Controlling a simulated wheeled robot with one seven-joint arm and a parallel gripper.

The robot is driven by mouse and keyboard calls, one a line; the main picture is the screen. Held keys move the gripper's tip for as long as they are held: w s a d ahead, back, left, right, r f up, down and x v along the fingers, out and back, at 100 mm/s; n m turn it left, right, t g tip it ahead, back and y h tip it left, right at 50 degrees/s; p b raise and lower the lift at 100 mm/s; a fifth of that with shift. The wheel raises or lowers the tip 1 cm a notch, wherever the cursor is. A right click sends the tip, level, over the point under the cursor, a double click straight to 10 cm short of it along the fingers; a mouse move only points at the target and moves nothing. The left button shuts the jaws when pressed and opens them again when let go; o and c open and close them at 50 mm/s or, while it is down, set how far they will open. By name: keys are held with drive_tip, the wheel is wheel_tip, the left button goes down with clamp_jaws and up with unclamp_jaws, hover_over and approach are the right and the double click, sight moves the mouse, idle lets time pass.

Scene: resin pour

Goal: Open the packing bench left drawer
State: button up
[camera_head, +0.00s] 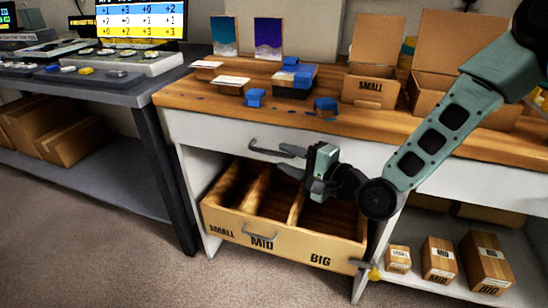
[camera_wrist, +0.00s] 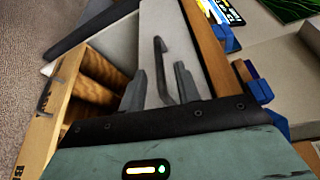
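The packing bench (camera_head: 330,114) has a wooden top and a pale front. Its upper left drawer (camera_head: 210,130) is shut, with a dark bar handle (camera_head: 268,153). My gripper (camera_head: 289,163) is at the right end of this handle. In the wrist view the handle (camera_wrist: 159,60) runs between the two spread fingers of my gripper (camera_wrist: 160,78), with gaps visible on both sides. Whether the fingertips reach past the bar is hard to tell.
Below, an open wooden drawer (camera_head: 262,243) marked SMALL, MID and BIG juts out, with a grey handle. Small cartons (camera_head: 439,259) stand on the lower right shelf. Boxes and blue items lie on the bench top. A grey table (camera_head: 115,92) stands left; carpet is clear in front.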

sight(277, 155)
drive_tip(key=shift+b+x, duration=0.3)
drive_tip(key=shift+x, duration=2.05)
clamp_jaws()
drive_tip(key=shift+s, duration=0.1)
